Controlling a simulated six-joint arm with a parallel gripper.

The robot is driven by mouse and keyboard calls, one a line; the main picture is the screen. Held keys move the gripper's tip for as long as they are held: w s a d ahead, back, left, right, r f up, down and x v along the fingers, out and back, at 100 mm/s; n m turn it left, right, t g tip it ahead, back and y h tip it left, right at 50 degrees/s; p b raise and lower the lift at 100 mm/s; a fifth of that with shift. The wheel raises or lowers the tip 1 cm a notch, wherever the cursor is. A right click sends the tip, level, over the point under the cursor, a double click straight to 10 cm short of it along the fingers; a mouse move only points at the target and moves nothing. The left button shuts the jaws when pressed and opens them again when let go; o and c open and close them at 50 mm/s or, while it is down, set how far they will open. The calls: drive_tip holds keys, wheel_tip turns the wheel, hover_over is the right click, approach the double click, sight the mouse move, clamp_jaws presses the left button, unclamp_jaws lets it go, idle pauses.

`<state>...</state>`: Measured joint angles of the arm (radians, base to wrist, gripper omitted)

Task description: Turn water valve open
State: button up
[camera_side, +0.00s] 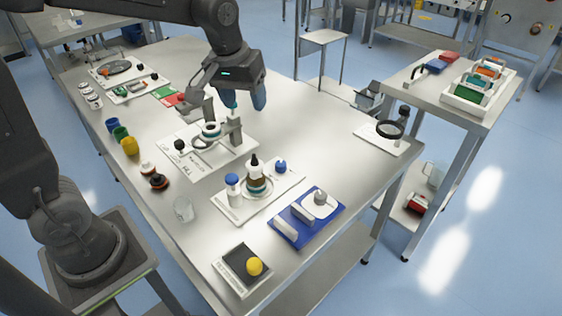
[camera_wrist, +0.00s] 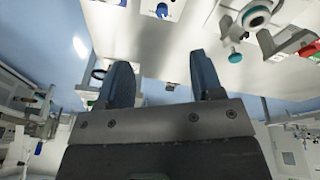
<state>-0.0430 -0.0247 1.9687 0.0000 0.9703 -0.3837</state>
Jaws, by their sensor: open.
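My gripper (camera_side: 247,97) hangs above the table, just over the far right side of a white board (camera_side: 240,158) with a small grey fixture. In the wrist view its two blue fingers (camera_wrist: 163,78) are spread apart with nothing between them. The fixture (camera_side: 234,133) has grey uprights, a round white-and-blue part (camera_side: 211,130) and a small teal part near the top. The teal part (camera_wrist: 235,57) shows in the wrist view, right of the fingers and apart from them. No part is clearly marked as the water valve. A black knob (camera_side: 180,145) is at the board's left side.
Colored cups (camera_side: 129,146) line the left edge. A black ring on a stand (camera_side: 389,130) is at the right corner. The table's back right is clear.

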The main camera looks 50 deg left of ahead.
drive_tip(key=w+a+f+n+g, duration=0.1)
drive_tip(key=w+f+n, duration=0.1)
drive_tip(key=w+f, duration=0.35)
drive_tip(key=n+g, duration=0.2)
hover_over(281, 163)
wheel_tip(281, 163, down, 7)
wheel_tip(281, 163, down, 14)
drive_tip(key=shift+r, duration=0.1)
drive_tip(key=c, duration=0.9)
